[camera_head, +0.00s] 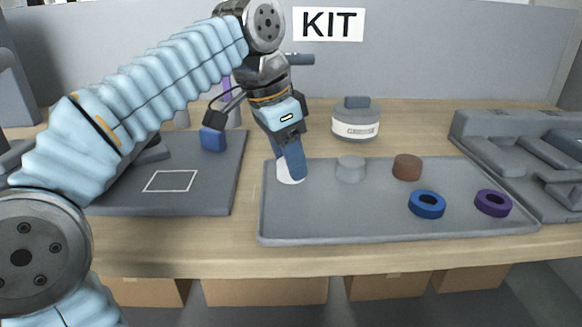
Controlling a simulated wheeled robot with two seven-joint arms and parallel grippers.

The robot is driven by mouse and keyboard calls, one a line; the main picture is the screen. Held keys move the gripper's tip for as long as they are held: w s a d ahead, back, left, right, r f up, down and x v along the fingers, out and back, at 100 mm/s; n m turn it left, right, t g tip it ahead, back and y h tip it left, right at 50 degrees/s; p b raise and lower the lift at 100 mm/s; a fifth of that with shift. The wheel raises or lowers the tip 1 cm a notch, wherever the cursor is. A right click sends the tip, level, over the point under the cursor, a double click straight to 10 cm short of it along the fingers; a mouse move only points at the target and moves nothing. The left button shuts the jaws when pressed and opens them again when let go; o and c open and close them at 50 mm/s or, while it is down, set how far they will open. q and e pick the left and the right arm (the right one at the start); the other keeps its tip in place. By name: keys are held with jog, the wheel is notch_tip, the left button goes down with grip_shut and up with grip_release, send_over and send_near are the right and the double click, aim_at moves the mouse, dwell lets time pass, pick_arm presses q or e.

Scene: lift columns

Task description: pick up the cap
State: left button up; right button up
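My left gripper (291,165) reaches down over the left part of a grey tray (330,229). Its blue fingers are at a white round piece (291,179), which may be the cap, and hide most of it. The fingers overlap in this view, so I cannot tell whether they grip it or are just around it. The white piece appears to be at the tray surface. A grey short cylinder (350,169) and a brown one (407,167) stand to its right on the tray. My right gripper does not show.
A blue ring (427,205) and a purple ring (493,203) lie on the tray. A dark board (200,190) with a white outline and a blue block (213,138) is at left. A lidded round container (356,122) stands behind. A grey fixture (515,150) stands at right.

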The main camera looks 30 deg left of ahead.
pick_arm(q)
jog(key=c, duration=0.4)
jog(key=shift+r, duration=0.15)
jog(key=r, duration=0.1)
jog(key=r+p, duration=0.1)
jog(key=r, duration=0.2)
jog(key=shift+s+d+r+p, duration=0.1)
jog(key=shift+s+d+p, duration=0.1)
jog(key=shift+s+p, duration=0.15)
jog(key=s+d+r+p, duration=0.1)
jog(key=s+r, duration=0.2)
jog(key=s, duration=0.1)
jog(key=s+d+r+p, duration=0.1)
jog(key=s+d+r, duration=0.1)
jog(key=s+r, duration=0.2)
jog(key=s+d+r+p, duration=0.1)
jog(key=s+r+p, duration=0.1)
jog(key=s+r, duration=0.1)
jog(key=shift+s+d+r, duration=0.2)
jog(key=shift+s+d, duration=0.15)
jog(key=shift+s, duration=0.35)
